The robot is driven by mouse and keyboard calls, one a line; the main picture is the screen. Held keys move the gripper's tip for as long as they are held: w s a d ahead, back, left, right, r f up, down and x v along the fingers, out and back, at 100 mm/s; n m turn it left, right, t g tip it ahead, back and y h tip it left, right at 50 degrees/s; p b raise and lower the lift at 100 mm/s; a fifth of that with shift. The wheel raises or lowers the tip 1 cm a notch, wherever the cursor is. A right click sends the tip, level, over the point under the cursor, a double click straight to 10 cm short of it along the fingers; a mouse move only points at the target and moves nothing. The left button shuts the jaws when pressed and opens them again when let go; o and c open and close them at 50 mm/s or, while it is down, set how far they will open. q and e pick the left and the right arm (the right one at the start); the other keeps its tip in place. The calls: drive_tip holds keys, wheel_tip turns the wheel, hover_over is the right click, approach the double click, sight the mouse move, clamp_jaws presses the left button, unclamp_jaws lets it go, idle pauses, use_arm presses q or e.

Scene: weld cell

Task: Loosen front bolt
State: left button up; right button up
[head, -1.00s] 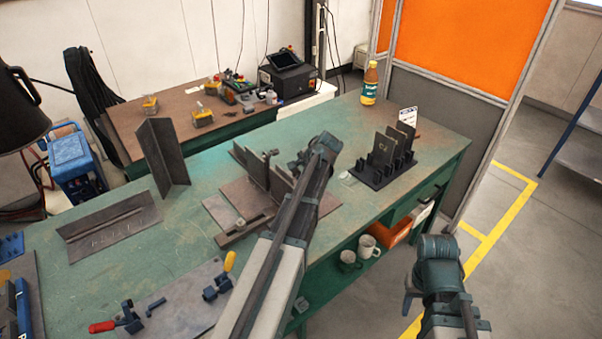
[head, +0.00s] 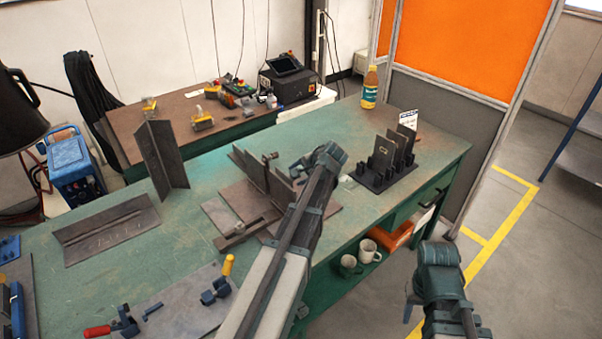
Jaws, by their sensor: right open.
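A fixture with a brown base plate (head: 318,220) and upright dark plates (head: 262,180) stands mid-table. A bar (head: 247,232) crosses its front, with a small bolt-like piece (head: 240,225) on it. Another small fitting (head: 270,157) shows at the top of the uprights. My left gripper (head: 297,167) is over the right rear of the fixture, near the uprights; its fingers are small and partly hidden, so contact and opening are unclear. My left forearm covers part of the base plate. My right gripper (head: 409,306) is open, off the table's front edge, clear of the fixture.
A black rack (head: 375,178) with upright plates stands right of the fixture. A bottle (head: 370,88) stands at the back edge. Mugs (head: 369,250) sit on the shelf below. Floor at right is open.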

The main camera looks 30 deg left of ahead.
use_arm(q)
drive_tip(key=p+v, duration=0.3)
drive_tip(key=v, duration=0.2)
drive_tip(key=shift+p, duration=0.35)
drive_tip(key=shift+c, duration=0.2)
